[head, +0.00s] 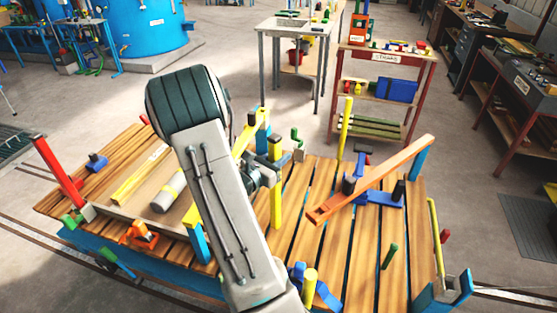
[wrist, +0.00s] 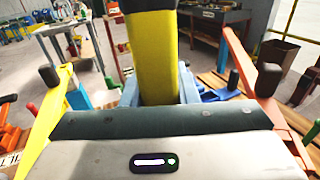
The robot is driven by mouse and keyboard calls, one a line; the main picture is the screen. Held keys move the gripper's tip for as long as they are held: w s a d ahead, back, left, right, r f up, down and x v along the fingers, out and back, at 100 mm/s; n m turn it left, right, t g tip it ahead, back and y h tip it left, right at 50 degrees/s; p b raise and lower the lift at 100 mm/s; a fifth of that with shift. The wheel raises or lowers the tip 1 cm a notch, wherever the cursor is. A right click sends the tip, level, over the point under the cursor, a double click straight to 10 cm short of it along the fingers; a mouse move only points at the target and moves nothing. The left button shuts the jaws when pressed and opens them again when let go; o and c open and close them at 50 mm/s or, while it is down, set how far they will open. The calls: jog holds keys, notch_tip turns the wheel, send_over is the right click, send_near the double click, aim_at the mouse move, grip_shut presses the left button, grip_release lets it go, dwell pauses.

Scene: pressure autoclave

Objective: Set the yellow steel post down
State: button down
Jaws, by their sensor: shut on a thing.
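The yellow steel post (head: 277,207) is upright in front of my gripper (head: 268,172), over the slatted wooden table (head: 302,240). My gripper is shut on it. In the head view my arm hides part of the gripper, and I cannot tell whether the post's lower end touches the slats. In the wrist view the post (wrist: 155,65) stands upright in the middle, with a dark part at its top.
Right of the post, a long orange bar (head: 375,175) slants above a blue piece (head: 378,197). A thin yellow upright (head: 345,128) stands behind. A short yellow cylinder (head: 310,280) is at the front. A tray with a grey cylinder (head: 168,190) lies left. Some slats between are bare.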

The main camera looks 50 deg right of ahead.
jog(key=shift+f, duration=0.85)
jog(key=shift+f, duration=0.2)
jog(key=c, duration=1.1)
grip_release()
jog(key=shift+r, duration=0.1)
